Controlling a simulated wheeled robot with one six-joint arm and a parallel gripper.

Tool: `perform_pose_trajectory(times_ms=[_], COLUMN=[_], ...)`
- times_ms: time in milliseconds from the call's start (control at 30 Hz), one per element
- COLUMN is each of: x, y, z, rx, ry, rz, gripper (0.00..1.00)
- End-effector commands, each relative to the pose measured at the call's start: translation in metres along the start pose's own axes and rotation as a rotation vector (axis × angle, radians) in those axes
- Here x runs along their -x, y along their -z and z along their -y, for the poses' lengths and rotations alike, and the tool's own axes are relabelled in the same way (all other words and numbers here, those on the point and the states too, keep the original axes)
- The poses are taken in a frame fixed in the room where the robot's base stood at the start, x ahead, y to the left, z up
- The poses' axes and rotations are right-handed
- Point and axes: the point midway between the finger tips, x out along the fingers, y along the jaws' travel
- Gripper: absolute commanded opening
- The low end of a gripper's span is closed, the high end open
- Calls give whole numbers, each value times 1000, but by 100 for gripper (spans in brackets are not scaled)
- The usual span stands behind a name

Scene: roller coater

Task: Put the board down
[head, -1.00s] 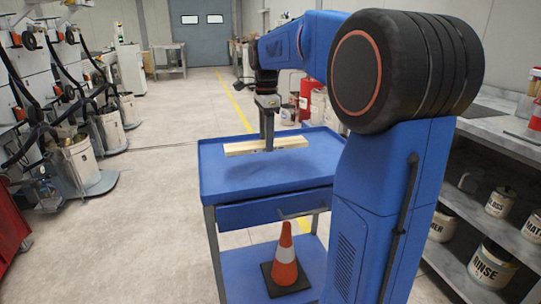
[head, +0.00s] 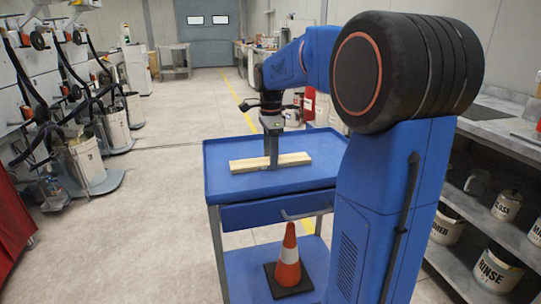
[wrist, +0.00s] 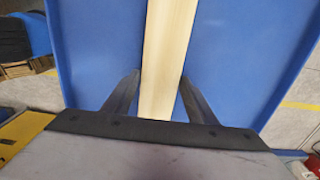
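The board (head: 295,159), a long pale wooden strip, lies level on the top tray of the blue cart (head: 228,182), with no visible gap beneath it. My gripper (head: 271,163) points straight down at the middle of the board. In the wrist view the board (wrist: 168,50) runs up between my gripper's two dark fingers (wrist: 160,85). The fingertips are close against its two long sides, and I see no clear gap there. The lower end of the board is hidden behind the gripper body.
The tray has a raised rim and free blue surface around the board. An orange cone (head: 288,262) stands on the cart's lower shelf. Shelves with paint cans (head: 497,268) are at the right. Hoses and buckets (head: 85,160) line the left.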

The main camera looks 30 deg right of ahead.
Motion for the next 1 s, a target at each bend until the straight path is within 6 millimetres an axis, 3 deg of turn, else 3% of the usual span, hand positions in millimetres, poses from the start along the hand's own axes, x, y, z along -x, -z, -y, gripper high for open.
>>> perform_pose_trajectory(times_ms=[467, 1000], x=[8, 101], y=[0, 0], z=[1, 1], rx=[0, 0], ry=[2, 3], rz=[0, 0], gripper=[65, 65])
